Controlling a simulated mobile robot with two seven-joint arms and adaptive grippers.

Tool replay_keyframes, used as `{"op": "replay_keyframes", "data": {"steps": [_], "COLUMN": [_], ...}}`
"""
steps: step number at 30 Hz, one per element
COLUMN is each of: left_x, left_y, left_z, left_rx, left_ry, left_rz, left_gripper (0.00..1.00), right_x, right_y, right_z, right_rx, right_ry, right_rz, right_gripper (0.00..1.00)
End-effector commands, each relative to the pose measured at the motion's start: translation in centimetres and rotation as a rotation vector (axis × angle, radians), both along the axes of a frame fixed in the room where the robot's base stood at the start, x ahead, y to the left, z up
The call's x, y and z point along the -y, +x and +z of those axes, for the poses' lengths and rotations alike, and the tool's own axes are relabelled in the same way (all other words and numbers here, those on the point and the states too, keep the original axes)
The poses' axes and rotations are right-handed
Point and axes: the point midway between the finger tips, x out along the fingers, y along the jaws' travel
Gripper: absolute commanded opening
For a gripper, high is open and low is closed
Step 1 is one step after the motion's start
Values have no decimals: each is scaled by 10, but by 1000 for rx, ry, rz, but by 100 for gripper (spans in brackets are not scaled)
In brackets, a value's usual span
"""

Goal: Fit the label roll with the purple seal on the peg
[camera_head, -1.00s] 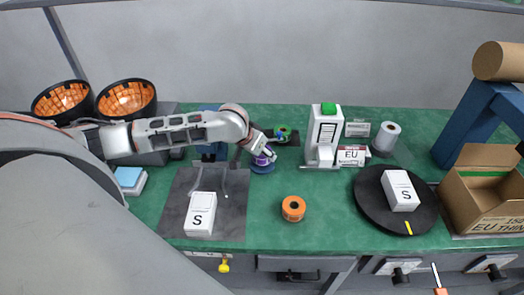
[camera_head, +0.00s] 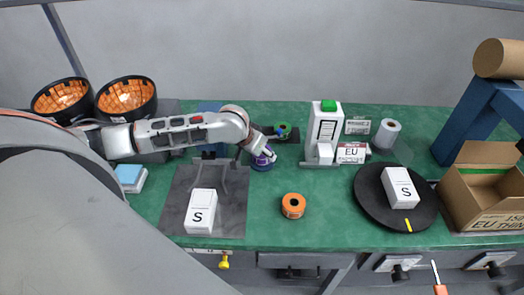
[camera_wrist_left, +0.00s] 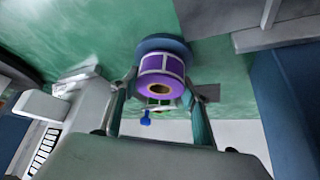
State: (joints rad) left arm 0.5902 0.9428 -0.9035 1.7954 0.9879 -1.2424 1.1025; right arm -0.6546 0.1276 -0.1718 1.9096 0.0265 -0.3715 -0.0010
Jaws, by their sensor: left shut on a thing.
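The label roll with the purple seal (camera_head: 262,161) is in my left gripper (camera_head: 264,154), left of the table's middle. The left wrist view shows the roll (camera_wrist_left: 161,78) end-on, with its orange-brown core hole, between the two fingers (camera_wrist_left: 158,108). A blue round shape lies directly beyond it; I cannot tell whether they touch. A green ring with a blue middle (camera_head: 284,130) sits on a dark fixture just right of the gripper. I cannot clearly make out the peg. My right gripper is not in view.
An orange roll (camera_head: 293,206) stands on the green table in front. A white box marked S (camera_head: 201,210) lies on a grey mat; another is on a black turntable (camera_head: 368,211).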

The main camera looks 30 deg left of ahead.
Motion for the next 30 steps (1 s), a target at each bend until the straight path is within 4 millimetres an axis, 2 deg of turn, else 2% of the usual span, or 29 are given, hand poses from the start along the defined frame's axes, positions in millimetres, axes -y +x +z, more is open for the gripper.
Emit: {"op": "replay_keyframes", "data": {"steps": [14,15,17,30], "left_x": [0,0,0,-1], "left_y": [0,0,0,-3], "left_z": [-6,-6,-6,-1], "left_rx": [1,1,1,1], "left_ry": [0,0,0,1], "left_rz": [-1,-1,0,1], "left_gripper": [23,51,65,65], "right_x": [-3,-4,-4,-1], "right_y": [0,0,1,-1], "right_z": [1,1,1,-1], "right_rx": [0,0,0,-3], "right_ry": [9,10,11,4], "right_rz": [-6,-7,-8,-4], "right_gripper": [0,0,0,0]}}
